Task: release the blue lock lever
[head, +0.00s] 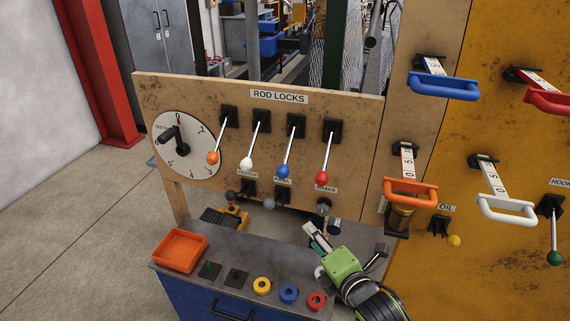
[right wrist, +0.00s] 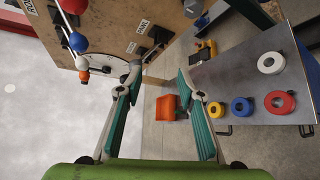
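The blue lock lever (head: 283,171) is third from the left in the row of levers under the ROD LOCKS sign. Its rod slants down from a black mount to the blue ball. Its ball (right wrist: 78,42) also shows at the upper left in the right wrist view. My right gripper (head: 345,238) is below and to the right of the lever, over the bench's right end, apart from it. In the right wrist view its fingers (right wrist: 160,70) are spread with nothing between them. My left gripper is not in view.
Orange (head: 213,158), white (head: 246,164) and red (head: 321,179) levers flank the blue one on the wooden panel (head: 350,105). Smaller levers are below. The bench (head: 225,252) holds an orange tray (head: 180,251) and coloured rings. Coloured handles (head: 443,86) project at the right.

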